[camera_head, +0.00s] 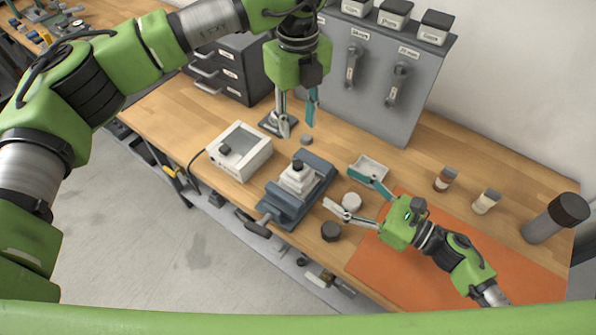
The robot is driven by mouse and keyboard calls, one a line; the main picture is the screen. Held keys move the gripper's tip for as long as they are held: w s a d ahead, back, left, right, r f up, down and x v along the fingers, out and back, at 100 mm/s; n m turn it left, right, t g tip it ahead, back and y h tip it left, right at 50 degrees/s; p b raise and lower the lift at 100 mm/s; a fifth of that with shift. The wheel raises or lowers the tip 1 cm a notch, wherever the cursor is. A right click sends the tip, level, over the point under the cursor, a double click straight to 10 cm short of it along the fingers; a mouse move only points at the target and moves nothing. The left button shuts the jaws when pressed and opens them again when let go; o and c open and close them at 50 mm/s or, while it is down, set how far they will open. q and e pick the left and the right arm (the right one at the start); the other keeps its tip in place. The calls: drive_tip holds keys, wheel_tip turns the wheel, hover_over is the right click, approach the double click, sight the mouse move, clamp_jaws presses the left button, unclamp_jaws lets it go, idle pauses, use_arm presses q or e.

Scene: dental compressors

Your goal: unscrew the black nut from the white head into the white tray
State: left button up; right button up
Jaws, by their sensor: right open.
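The white head (297,182) sits upright in a grey-blue vise (284,210) at the middle of the bench. The black nut (298,164) is on top of it. The white tray (375,166) lies to the right and behind, partly covered by a finger of my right gripper. My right gripper (337,188) is open, right of the vise, its fingers spread towards the head and apart from it. My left gripper (297,129) points down behind the head, its fingers apart with nothing visible between them.
A white device (239,151) stands left of the vise. A small grey disc (306,139) lies near the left fingertips. An orange mat (420,270), small jars and a dark-capped cylinder (555,218) are right.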

use_arm(q)
drive_tip(key=f+b, duration=0.2)
drive_tip(key=f, duration=0.1)
drive_tip(key=f+b, duration=0.2)
drive_tip(key=b, duration=0.1)
drive_tip(key=shift+w+f, duration=0.2)
drive_tip(key=shift+f, duration=0.2)
use_arm(e)
approach(296, 173)
drive_tip(key=d+f, duration=0.3)
drive_tip(key=shift+f, duration=0.1)
use_arm(q)
drive_tip(key=shift+s+r, duration=0.1)
use_arm(e)
drive_tip(key=shift+w+a+r, duration=0.2)
drive_tip(key=shift+w+a, duration=0.05)
drive_tip(key=shift+a, duration=0.15)
drive_tip(key=x, duration=1.2)
drive_tip(key=shift+w+a, duration=0.2)
drive_tip(key=shift+a, duration=0.1)
